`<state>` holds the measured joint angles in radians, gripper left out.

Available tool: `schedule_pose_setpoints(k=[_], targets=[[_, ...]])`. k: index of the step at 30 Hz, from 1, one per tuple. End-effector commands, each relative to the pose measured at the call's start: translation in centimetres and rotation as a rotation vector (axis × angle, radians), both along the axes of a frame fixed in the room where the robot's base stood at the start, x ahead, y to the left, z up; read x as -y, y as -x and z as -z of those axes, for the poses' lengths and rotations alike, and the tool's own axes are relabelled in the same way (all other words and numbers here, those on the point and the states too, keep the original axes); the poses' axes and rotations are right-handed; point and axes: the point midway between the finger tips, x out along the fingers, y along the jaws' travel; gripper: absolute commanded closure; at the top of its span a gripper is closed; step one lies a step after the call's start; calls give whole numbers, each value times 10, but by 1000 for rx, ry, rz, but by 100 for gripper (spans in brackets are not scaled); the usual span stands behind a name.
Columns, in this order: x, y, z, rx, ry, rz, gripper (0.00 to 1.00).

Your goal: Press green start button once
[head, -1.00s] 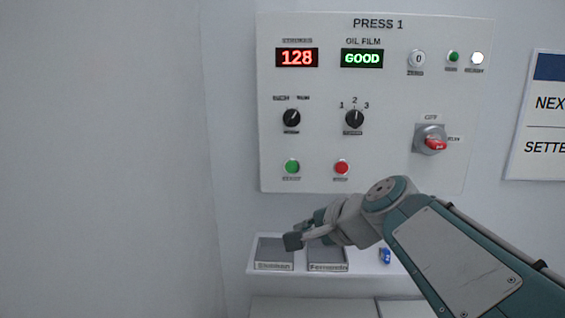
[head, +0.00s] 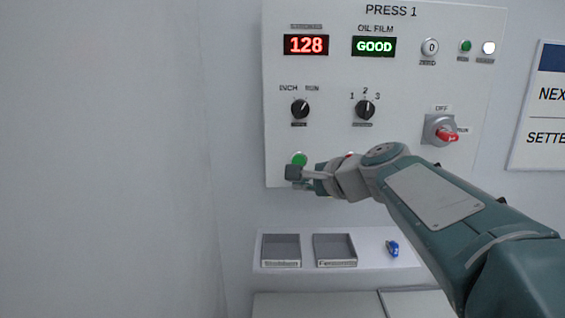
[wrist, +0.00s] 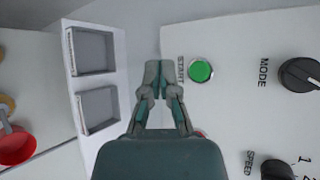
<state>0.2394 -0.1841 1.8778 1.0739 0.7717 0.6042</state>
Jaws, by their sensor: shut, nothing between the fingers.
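The green start button (head: 299,159) sits at the lower left of the press panel (head: 400,80). In the head view my gripper (head: 293,173) is just below it and overlaps its lower edge. In the wrist view the green button (wrist: 201,70) is uncovered, to the right of the fingertips (wrist: 157,64), with the START label beside it. The fingers are shut and empty. I cannot tell how far the fingertips stand off the panel; no contact shows.
The red button (head: 348,155) is mostly hidden behind my arm. Below, a shelf holds two grey trays (head: 281,262) (head: 335,263) and a blue item (head: 392,248).

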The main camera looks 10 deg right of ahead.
Motion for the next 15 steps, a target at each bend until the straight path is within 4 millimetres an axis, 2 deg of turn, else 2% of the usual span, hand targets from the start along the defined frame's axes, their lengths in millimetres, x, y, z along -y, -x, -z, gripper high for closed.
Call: schedule_pose_setpoints(k=[15], targets=[[13,-63,1,-1,1,1,100]])
